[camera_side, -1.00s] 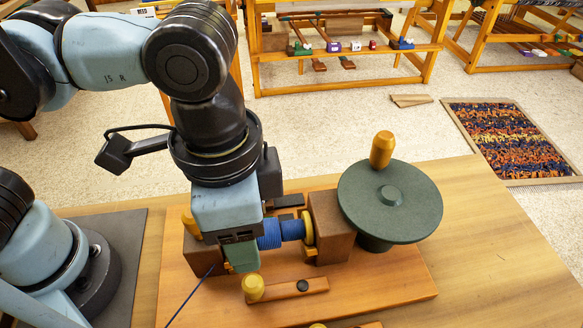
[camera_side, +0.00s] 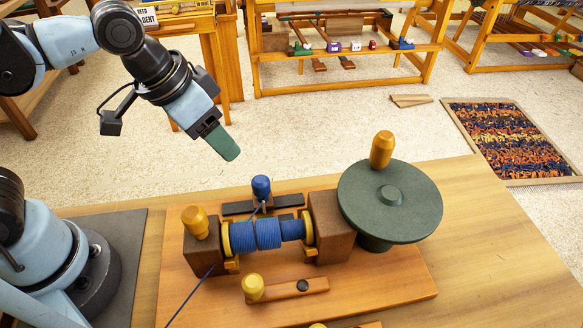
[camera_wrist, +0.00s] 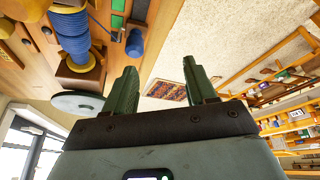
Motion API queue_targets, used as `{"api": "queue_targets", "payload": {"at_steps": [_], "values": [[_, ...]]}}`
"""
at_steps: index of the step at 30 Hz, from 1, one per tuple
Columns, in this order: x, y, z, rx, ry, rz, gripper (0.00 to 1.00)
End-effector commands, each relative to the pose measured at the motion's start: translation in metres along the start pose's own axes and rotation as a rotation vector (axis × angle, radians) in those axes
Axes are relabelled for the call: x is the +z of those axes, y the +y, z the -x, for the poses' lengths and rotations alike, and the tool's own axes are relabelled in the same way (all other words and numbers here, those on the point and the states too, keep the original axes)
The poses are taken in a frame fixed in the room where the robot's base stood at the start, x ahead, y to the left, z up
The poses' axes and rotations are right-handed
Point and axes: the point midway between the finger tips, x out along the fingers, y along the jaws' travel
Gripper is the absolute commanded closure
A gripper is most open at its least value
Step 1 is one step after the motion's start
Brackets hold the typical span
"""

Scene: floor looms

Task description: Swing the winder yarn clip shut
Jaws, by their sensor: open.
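The winder has a spool of blue yarn (camera_side: 255,235) lying between two brown blocks. Behind it, a dark bar (camera_side: 289,200) carries an upright blue knob (camera_side: 261,188), and a blue strand runs from the spool to this knob. I cannot tell for certain which part is the yarn clip. The blue knob also shows at upper left in the wrist view (camera_wrist: 135,42), beside the spool (camera_wrist: 72,30). My gripper (camera_side: 225,150) is raised behind and above the winder, clear of it. In the wrist view its green fingers (camera_wrist: 160,82) are apart, with nothing between them.
A green crank wheel (camera_side: 390,205) with a yellow handle stands at the winder's right. A yellow knob (camera_side: 195,222) tops the left block. A wooden lever (camera_side: 285,288) with a yellow knob lies in front. Looms (camera_side: 345,45) stand on the floor behind; a woven mat (camera_side: 505,135) lies right.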

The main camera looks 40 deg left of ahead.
Motion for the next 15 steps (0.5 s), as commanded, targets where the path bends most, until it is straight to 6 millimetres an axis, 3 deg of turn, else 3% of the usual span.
{"api": "queue_targets", "payload": {"at_steps": [6, 15], "values": [[0.003, -0.039, -0.002, -0.05, 0.081, 0.092, 0.44], [0.007, -0.067, -0.001, -0.093, 0.144, 0.155, 0.44]]}}
